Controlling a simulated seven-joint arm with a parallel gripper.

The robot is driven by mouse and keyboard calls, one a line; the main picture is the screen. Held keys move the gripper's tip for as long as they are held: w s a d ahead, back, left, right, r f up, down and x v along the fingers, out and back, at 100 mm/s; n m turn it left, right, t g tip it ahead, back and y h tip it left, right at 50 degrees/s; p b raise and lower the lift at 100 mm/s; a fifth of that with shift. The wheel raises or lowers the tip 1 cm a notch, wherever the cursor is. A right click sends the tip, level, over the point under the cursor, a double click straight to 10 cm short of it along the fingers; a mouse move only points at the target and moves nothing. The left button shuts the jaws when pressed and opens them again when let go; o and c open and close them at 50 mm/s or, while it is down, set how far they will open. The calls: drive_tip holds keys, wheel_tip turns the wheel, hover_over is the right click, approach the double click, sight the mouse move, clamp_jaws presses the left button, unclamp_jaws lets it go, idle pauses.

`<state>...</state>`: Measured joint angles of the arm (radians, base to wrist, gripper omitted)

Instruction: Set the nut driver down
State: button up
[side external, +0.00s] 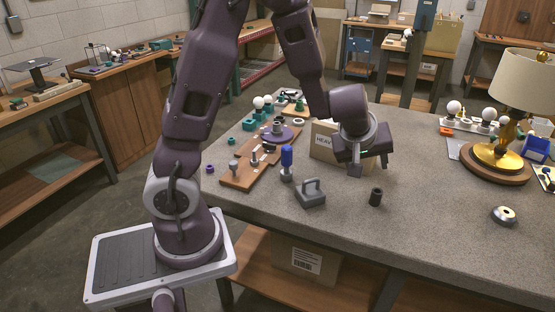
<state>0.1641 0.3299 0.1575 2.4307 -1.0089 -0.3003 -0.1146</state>
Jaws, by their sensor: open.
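The nut driver, by its blue handle (287,157), stands upright on the grey workbench (430,218), just right of the wooden board (240,178). Its lower end sits in or on a small grey piece; which of the two I cannot tell. My gripper (370,167) is open, with nothing visible between its fingers. It is above the bench, to the right of the nut driver and clear of it, in front of the cardboard box.
A grey block with a handle (311,194) lies just in front of the nut driver. A dark cylinder (376,197) stands below my gripper. A cardboard box (324,143) is behind. A lamp (500,158) and a metal disc (504,216) are at right. The front centre bench is clear.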

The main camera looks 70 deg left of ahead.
drive_tip(key=s+d+r+m+t+h, duration=0.1)
drive_tip(key=s+d+r+m+h, duration=0.5)
drive_tip(key=s+d+r, duration=0.45)
drive_tip(key=s+a+r+m+y, duration=0.1)
drive_tip(key=s+m, duration=0.2)
drive_tip(key=s, duration=0.4)
drive_tip(key=s+a+m+g+y, duration=0.1)
drive_tip(key=s+m, duration=0.3)
drive_tip(key=s, duration=0.4)
drive_tip(key=shift+s+a+r+g+y, duration=0.25)
drive_tip(key=shift+a+r+g+y, duration=0.05)
drive_tip(key=shift+r, duration=0.1)
